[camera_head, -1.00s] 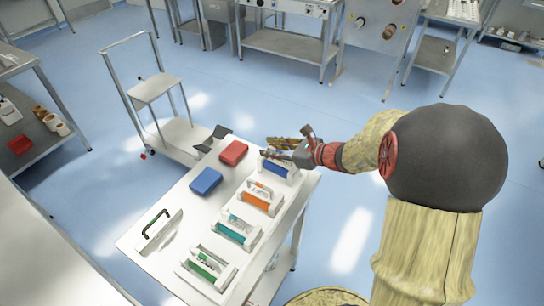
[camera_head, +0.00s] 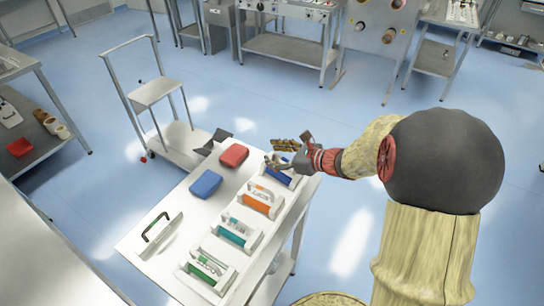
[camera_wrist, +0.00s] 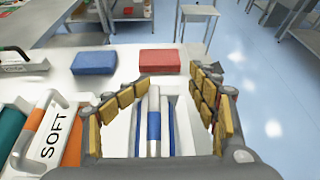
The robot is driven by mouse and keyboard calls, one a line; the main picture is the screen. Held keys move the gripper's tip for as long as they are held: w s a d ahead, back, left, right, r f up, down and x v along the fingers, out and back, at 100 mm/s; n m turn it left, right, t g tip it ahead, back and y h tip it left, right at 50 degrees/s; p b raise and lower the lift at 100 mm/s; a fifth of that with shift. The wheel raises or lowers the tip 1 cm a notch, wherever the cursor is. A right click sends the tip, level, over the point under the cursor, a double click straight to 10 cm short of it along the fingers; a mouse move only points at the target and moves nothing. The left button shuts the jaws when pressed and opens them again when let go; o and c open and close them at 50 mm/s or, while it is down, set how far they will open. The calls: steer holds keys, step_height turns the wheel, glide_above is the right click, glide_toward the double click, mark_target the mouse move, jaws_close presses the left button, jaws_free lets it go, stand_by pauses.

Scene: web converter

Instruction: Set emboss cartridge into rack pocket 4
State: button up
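My gripper (camera_head: 283,154) is over the far end of the white table. In the wrist view its gold-padded fingers (camera_wrist: 158,112) are spread wide on both sides of a white piece with a blue middle (camera_wrist: 153,128). The head view shows this blue-and-white piece (camera_head: 284,177) at the far end of the row of holders, partly covered by the gripper. I cannot tell whether it is the emboss cartridge or only a pocket, and I read no pocket number. No finger visibly closes on it.
Orange (camera_head: 255,203), teal (camera_head: 231,236) and green (camera_head: 208,268) cartridges sit in white holders nearer. The orange one's label reads SOFT in the wrist view. A blue block (camera_head: 206,183) and a red block (camera_head: 234,155) lie to the left. A black-handled white piece (camera_head: 157,232) is at the table's left.

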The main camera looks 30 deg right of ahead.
steer(key=shift+s+f, duration=0.2)
steer(key=shift+f, duration=0.3)
steer(key=shift+s+f, duration=0.2)
steer(key=shift+f, duration=0.3)
steer(key=p+v, duration=0.1)
steer(key=v, duration=0.3)
steer(key=p+v, duration=0.1)
steer(key=v, duration=0.2)
steer(key=w+r+p+v, duration=0.1)
steer(key=v, duration=0.3)
steer(key=shift+s+d+r, duration=0.25)
steer(key=shift+s+d, duration=0.05)
steer(key=shift+d, duration=0.05)
steer(key=s+a+r+n+g, duration=0.2)
steer(key=s+a+n+g, duration=0.25)
steer(key=a+n, duration=0.35)
steer(key=s+a+r+n+g, duration=0.25)
steer(key=s+a+n, duration=0.25)
steer(key=a+n, duration=0.25)
steer(key=s+r+n+t+h, duration=0.1)
steer(key=s+r+n+h, duration=0.5)
steer(key=n, duration=0.7)
steer(key=shift+s+d+r+n+h, duration=0.2)
steer(key=shift+s+d+n+h, duration=0.15)
steer(key=shift+s, duration=0.5)
